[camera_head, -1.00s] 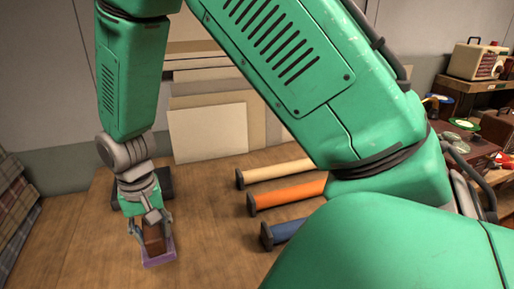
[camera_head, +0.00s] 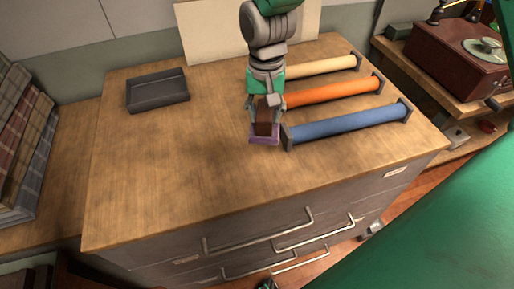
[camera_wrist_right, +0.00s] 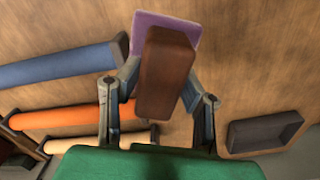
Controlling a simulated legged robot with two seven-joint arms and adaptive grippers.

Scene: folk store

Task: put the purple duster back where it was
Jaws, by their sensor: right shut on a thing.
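The purple duster (camera_head: 264,140) has a brown block handle and a flat purple pad. My right gripper (camera_head: 265,105) is shut on the brown handle, with the pad facing down toward the wooden cabinet top. The duster is beside the left end of the blue roll; I cannot tell whether the pad touches the wood. In the right wrist view the handle (camera_wrist_right: 165,72) sits between the two fingers of the right gripper (camera_wrist_right: 167,85), and the purple pad (camera_wrist_right: 166,22) shows beyond it. My left gripper is not in view.
An empty dark tray (camera_head: 158,103) lies at the back left of the cabinet top (camera_head: 180,190). Cream (camera_head: 322,66), orange (camera_head: 335,92) and blue (camera_head: 350,122) rolls lie to the right. Folded plaid cloths (camera_head: 22,140) stand far left. The front left of the top is clear.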

